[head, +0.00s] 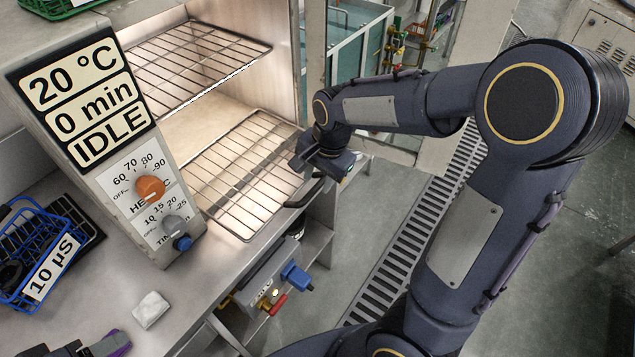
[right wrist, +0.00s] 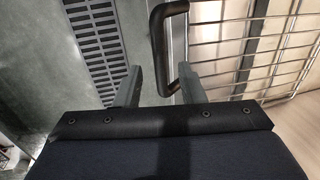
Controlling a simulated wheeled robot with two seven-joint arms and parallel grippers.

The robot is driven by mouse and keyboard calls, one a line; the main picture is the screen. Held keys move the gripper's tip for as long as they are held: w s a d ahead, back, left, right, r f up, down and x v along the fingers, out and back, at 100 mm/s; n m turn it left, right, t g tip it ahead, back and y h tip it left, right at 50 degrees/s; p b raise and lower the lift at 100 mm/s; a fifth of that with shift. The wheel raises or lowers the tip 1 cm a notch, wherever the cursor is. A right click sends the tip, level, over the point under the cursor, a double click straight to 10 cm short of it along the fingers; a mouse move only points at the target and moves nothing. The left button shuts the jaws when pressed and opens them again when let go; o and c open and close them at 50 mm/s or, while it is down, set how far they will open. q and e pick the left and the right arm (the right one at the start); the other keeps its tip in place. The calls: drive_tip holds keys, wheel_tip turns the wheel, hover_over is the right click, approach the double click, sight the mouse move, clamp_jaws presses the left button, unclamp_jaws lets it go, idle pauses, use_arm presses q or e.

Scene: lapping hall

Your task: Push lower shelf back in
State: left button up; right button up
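The lower shelf (head: 238,182) is a wire rack that sticks out of the lit oven chamber at its lower level. A dark bar handle (head: 304,197) is at its front right corner. My right gripper (head: 303,164) is over the rack's right edge, close to the handle. In the right wrist view, my right gripper (right wrist: 160,82) has its fingers apart, with the handle (right wrist: 159,45) reaching between or just beyond them. Whether they touch it is unclear. The rack (right wrist: 245,45) fills the right of that view. Part of my left gripper (head: 92,347) seems to show at the bottom left.
The upper shelf (head: 195,62) is above. The control panel (head: 110,135) reads 20 °C, 0 min, IDLE. A blue basket (head: 38,245) and a white block (head: 150,309) are on the bench. A box with a blue knob (head: 296,276) is below. A floor grating (head: 420,225) lies right.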

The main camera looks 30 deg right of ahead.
drive_tip(key=shift+w+f, duration=0.2)
drive_tip(key=shift+f, duration=1)
clamp_jaws()
